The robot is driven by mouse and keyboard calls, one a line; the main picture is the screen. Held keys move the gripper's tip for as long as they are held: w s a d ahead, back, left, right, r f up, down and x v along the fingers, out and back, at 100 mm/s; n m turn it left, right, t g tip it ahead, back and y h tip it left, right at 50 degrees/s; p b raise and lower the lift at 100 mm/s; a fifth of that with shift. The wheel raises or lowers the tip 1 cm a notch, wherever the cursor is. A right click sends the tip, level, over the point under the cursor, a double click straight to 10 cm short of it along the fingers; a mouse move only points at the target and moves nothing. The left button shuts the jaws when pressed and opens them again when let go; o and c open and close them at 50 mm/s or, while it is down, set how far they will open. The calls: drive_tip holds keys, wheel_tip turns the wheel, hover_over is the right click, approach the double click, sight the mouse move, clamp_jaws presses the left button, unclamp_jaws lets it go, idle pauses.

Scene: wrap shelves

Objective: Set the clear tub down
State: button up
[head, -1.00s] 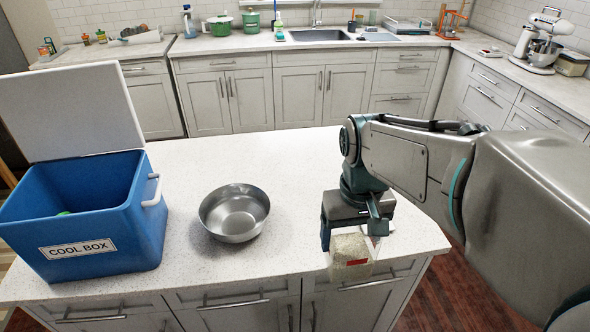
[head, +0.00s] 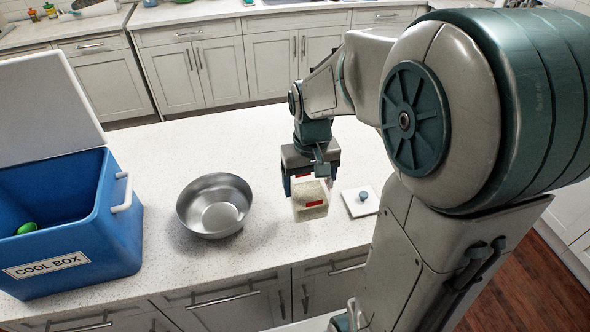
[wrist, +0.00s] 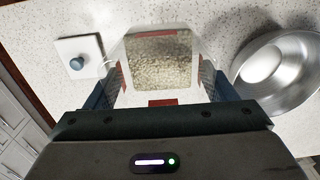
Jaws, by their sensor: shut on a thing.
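The clear tub (head: 311,207) is see-through, with red labels and a pale grainy filling. My gripper (head: 310,180) is shut on it from above, one finger on each side. The tub is upright and open at the top in the wrist view (wrist: 158,62). It is over the front part of the white counter, right of the steel bowl; I cannot tell whether its base touches the counter.
A steel bowl (head: 215,204) stands to the left of the tub. A white square lid with a blue knob (head: 361,202) lies to its right. A blue cool box (head: 62,226), lid open, stands at the left with something green inside. The counter (head: 200,145) behind the bowl is clear.

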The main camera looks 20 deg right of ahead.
sight(302, 188)
drive_tip(key=w, duration=0.1)
drive_tip(key=w+f, duration=0.2)
drive_tip(key=shift+w+a+p, duration=0.25)
drive_tip(key=shift+w+p, duration=0.1)
drive_tip(key=shift+f+p, duration=0.4)
drive_tip(key=shift+f, duration=1.7)
drive_tip(key=shift+f, duration=0.15)
drive_tip(key=o, duration=1.3)
wheel_tip(302, 188, up, 12)
drive_tip(key=b, duration=0.1)
drive_tip(key=shift+s+r+t, duration=0.35)
drive_tip(key=shift+s+t, duration=0.3)
drive_tip(key=shift+s, duration=1.75)
drive_tip(key=shift+s+r+t, duration=0.35)
drive_tip(key=shift+s+t, duration=0.25)
drive_tip(key=shift+s, duration=1.75)
drive_tip(key=shift+s+r+t, duration=0.35)
drive_tip(key=shift+s+t, duration=0.3)
drive_tip(key=shift+s, duration=1.75)
